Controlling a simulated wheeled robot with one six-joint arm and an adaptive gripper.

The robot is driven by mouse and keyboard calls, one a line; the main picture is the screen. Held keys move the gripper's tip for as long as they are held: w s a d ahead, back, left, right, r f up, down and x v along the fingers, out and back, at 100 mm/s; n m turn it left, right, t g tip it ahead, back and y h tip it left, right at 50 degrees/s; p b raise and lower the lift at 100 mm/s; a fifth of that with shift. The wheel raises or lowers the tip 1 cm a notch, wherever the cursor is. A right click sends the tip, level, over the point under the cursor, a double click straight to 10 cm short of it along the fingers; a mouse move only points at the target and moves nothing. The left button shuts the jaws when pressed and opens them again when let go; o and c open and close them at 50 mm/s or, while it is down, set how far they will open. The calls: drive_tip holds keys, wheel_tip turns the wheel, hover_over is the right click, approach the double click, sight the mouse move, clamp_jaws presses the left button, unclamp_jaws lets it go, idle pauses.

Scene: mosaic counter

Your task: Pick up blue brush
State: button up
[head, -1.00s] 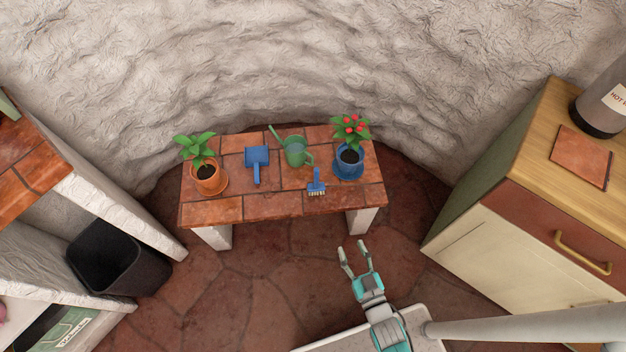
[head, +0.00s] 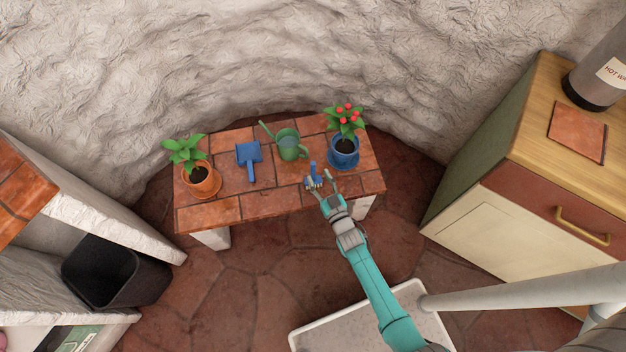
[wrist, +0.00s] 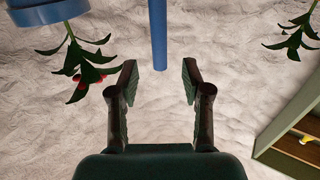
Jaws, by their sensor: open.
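My gripper (head: 321,180) is open and reaches over the bench's front edge at the brush. In the wrist view a blue bar, seemingly the brush handle (wrist: 158,35), hangs from the top between my two open fingers (wrist: 160,82). It looks clear of both fingers; I cannot tell how deep it lies between them.
On the bench (head: 220,213) stand a blue pot (head: 343,159) with a red-flowered plant close to the brush, a green watering can (head: 290,145), a blue dustpan (head: 249,153) and an orange potted plant (head: 201,181). A drawer cabinet (head: 500,215) stands right, a black bin (head: 115,275) left.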

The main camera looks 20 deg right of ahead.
sight(314, 168)
drive_tip(key=shift+w+a+r, duration=0.1)
drive_tip(key=shift+w+r, duration=0.05)
drive_tip(key=shift+w, duration=1.25)
drive_tip(key=shift+w+r, duration=0.1)
drive_tip(key=shift+w, duration=1.3)
drive_tip(key=shift+c, duration=0.2)
clamp_jaws()
